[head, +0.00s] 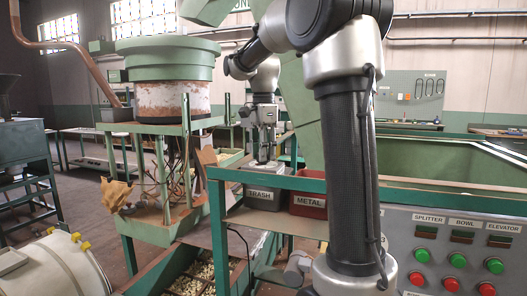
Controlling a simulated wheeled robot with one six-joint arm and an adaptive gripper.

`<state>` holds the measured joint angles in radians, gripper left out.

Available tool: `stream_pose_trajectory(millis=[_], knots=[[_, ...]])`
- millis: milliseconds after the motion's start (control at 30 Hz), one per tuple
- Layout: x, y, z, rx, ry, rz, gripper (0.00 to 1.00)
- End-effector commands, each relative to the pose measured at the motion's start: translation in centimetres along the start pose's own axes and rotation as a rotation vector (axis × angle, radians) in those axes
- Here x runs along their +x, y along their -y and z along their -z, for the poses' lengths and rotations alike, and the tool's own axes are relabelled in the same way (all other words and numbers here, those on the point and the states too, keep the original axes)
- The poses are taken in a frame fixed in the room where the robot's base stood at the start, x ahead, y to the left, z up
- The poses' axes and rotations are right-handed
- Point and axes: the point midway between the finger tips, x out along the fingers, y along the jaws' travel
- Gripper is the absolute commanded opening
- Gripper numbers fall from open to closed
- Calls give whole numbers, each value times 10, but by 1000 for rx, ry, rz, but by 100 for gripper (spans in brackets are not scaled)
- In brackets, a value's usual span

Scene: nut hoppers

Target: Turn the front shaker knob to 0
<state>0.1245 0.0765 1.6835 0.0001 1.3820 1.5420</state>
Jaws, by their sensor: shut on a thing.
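My gripper (263,158) points down above or behind the grey bin marked TRASH (262,192), near the middle of the head view. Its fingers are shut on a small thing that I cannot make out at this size. I cannot pick out the front shaker knob or its 0 mark. The bin rim and the gripper itself may hide it.
A red bin marked METAL (308,205) stands beside the grey bin, behind a green rail (270,178). A green bowl (165,62) stands on a stand at left. A control panel (452,250) with green and red buttons is at front right.

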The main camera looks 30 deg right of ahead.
Motion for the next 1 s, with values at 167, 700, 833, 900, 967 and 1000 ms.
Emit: stream_pose_trajectory(millis=[167,700,833,900,967,1000], knots=[[0,0,0,-78,0,1,10],[-1,1,0,-556,-1,2,10],[-1,1,0,-679,-1,2,10],[-1,1,0,-746,-1,2,10],[-1,1,0,-802,-1,2,10],[-1,1,0,-841,-1,2,10]])
